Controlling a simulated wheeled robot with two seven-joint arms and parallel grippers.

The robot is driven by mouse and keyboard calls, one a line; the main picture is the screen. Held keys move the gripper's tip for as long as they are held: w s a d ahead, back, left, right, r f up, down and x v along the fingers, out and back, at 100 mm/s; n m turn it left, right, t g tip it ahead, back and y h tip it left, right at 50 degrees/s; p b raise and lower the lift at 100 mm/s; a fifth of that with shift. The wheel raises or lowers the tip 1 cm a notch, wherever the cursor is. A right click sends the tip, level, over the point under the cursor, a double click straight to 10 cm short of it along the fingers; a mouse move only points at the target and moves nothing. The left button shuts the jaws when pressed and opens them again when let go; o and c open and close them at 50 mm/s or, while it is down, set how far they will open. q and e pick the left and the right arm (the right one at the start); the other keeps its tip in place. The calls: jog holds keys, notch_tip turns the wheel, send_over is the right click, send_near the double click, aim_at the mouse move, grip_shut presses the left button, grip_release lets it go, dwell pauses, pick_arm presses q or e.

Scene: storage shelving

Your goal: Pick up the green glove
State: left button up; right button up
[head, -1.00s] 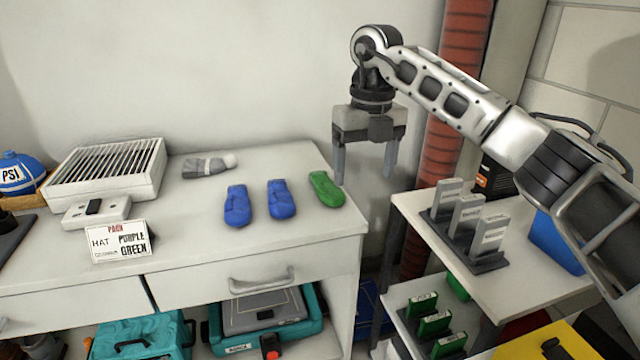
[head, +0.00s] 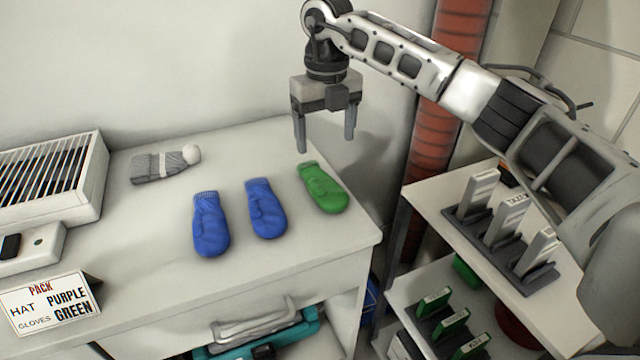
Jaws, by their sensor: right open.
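The green glove (head: 325,189) is a mitten lying flat near the right end of the white cabinet top. Two blue gloves, one (head: 265,209) next to it and another (head: 210,225) further left, lie in a row with it. My right gripper (head: 325,146) is open and empty, its fingers pointing down. It hangs above the cabinet top, just behind and above the green glove's cuff in the picture, and does not touch it. My left gripper is not in view.
A grey knit hat (head: 165,164) lies at the back. A vented white box (head: 97,180) and a sign (head: 48,303) reading "PACK HAT PURPLE GLOVES GREEN" stand left. A white shelf (head: 455,235) with upright boxes stands right, beyond a gap. A red pipe (head: 425,140) rises behind.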

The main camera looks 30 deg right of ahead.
send_over(322, 179)
jog(key=f, duration=0.4)
jog(key=shift+w+d+f, duration=0.1)
jog(key=shift+d+f, duration=0.25)
jog(key=shift+d, duration=0.05)
jog(key=f, duration=0.3)
jog(key=f+b, duration=0.1)
jog(key=shift+a+f, duration=0.35)
jog(key=shift+a, duration=0.05)
jog(key=shift+f, duration=0.25)
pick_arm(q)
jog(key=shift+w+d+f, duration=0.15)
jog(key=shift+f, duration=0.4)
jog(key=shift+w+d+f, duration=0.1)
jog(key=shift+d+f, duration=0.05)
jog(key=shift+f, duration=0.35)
pick_arm(e)
jog(key=c, duration=1.1)
